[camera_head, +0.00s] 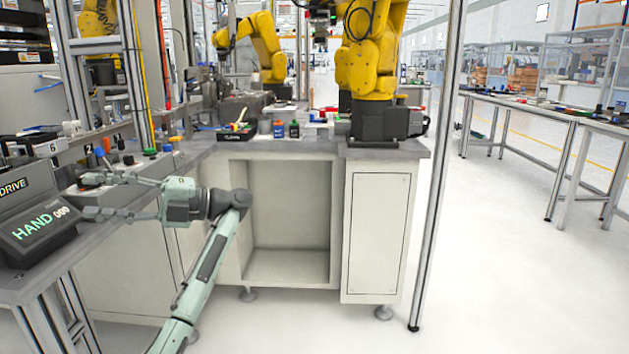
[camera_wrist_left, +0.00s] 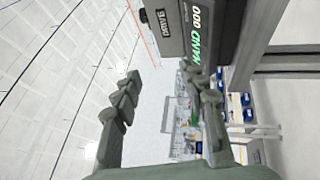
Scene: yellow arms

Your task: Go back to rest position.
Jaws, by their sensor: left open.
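My left arm comes in from the lower left of the head view, pale green with dark joints. Its gripper (camera_head: 92,197) points left, fingers spread apart and nothing between them. It is near the front edge of the left bench, just right of a dark display box (camera_head: 40,226) that reads "HAND 000". In the left wrist view the open fingers (camera_wrist_left: 160,72) show with a gap between them, and the display box (camera_wrist_left: 196,28) is beyond them at the top. My right gripper is not in view.
A grey workbench (camera_head: 385,153) with an open cabinet below stands ahead, carrying yellow robot arms (camera_head: 372,62), a dark tray (camera_head: 237,132) and small bottles. A metal post (camera_head: 437,170) rises right of it. Open floor (camera_head: 500,265) lies to the right, before long tables (camera_head: 540,115).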

